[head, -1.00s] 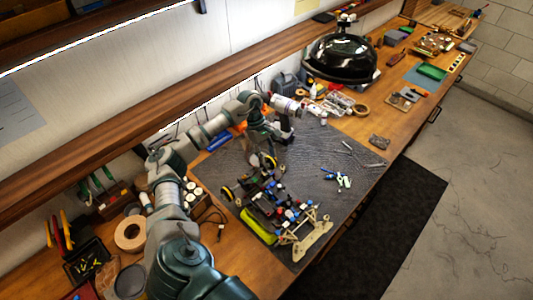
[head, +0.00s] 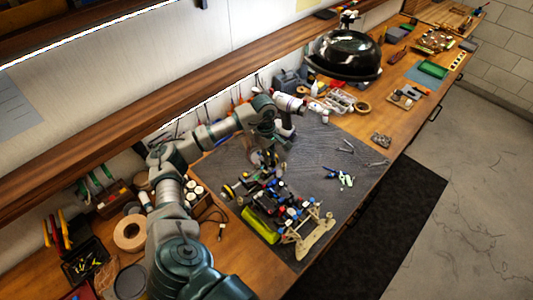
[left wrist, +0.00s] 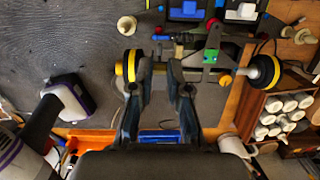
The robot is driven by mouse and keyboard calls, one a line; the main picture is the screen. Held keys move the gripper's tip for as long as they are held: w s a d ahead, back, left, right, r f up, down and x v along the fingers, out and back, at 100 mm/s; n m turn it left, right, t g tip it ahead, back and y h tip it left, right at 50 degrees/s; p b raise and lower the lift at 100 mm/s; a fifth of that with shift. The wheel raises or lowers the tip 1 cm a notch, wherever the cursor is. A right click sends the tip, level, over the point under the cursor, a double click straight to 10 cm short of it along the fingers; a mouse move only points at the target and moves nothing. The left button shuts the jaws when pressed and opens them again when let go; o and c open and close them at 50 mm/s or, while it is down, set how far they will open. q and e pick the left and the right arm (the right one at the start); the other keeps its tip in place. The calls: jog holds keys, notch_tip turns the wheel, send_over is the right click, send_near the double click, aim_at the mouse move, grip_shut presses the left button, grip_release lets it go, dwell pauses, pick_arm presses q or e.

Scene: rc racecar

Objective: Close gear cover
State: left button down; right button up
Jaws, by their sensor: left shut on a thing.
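The RC car (head: 272,205) lies on the grey mat, wheels off at its near end; a yellow-green body part (head: 260,226) runs along its side. My left gripper (head: 270,160) is over its far end, partly hiding it. In the left wrist view, the gripper's fingers (left wrist: 160,75) are at the axle between two yellow-rimmed wheels (left wrist: 132,66) (left wrist: 268,72). They are closed in on a small dark part there; I cannot tell whether it is the gear cover. A green-centred arm-like part (left wrist: 210,56) is just right of the fingers. My right gripper is not in view.
A white and purple power driver (head: 290,103) stands close behind my left arm. Pliers (head: 345,179) and small tools lie on the mat's right side. A black domed body shell (head: 343,55) is at the back. Tape and cups crowd the left.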

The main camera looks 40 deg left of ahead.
pick_arm(q)
jog(key=d+f+y, duration=0.1)
jog(key=f+y+b, duration=0.1)
jog(key=y, duration=0.1)
jog(key=shift+d, duration=0.4)
jog(key=shift+s+d+f+t+y+b, duration=0.1)
jog(key=shift+d+f+t+y+b, duration=0.1)
jog(key=shift+f+y+b, duration=0.3)
jog(key=shift+d+f+t+y+b, duration=0.2)
jog(key=shift+y+b, duration=0.3)
jog(key=shift+y, duration=0.4)
jog(key=c, duration=1.1)
grip_release()
jog(key=shift+r, duration=0.1)
jog(key=v, duration=1.1)
jog(key=shift+d+r, duration=0.25)
jog(key=shift+r, duration=0.05)
